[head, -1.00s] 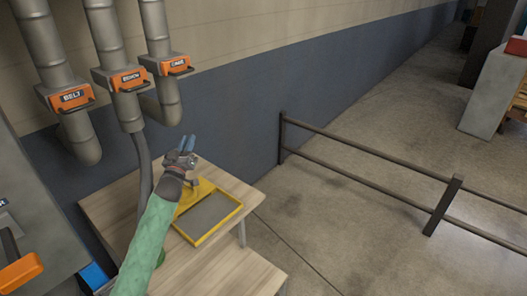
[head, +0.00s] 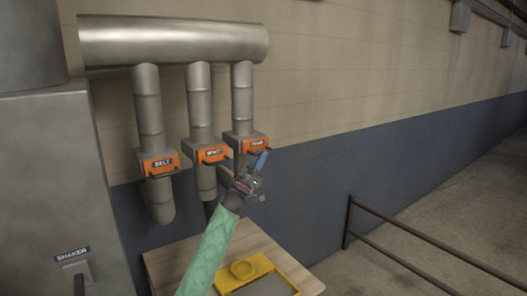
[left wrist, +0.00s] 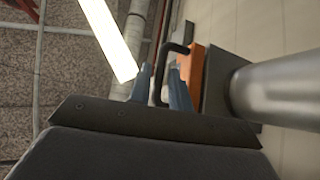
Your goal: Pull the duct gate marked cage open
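The duct gate marked cage (head: 257,146) is an orange slide with a dark handle, on the rightmost of three grey duct drops. Its plate sits close against its grey housing. My left gripper (head: 259,162) is just in front of and below it, covering part of its lower edge. In the left wrist view the two blue fingers (left wrist: 162,86) are apart, with the black handle (left wrist: 157,72) between them and gaps showing. The orange plate (left wrist: 191,70) is just beyond the right finger. My right gripper is not in view.
Two similar orange gates, one marked belt (head: 160,163) and a middle one (head: 212,155), hang to the left. A grey cabinet marked shaker (head: 55,190) stands at far left. A table with a yellow tray (head: 233,284) is below. A dark railing (head: 400,222) stands right.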

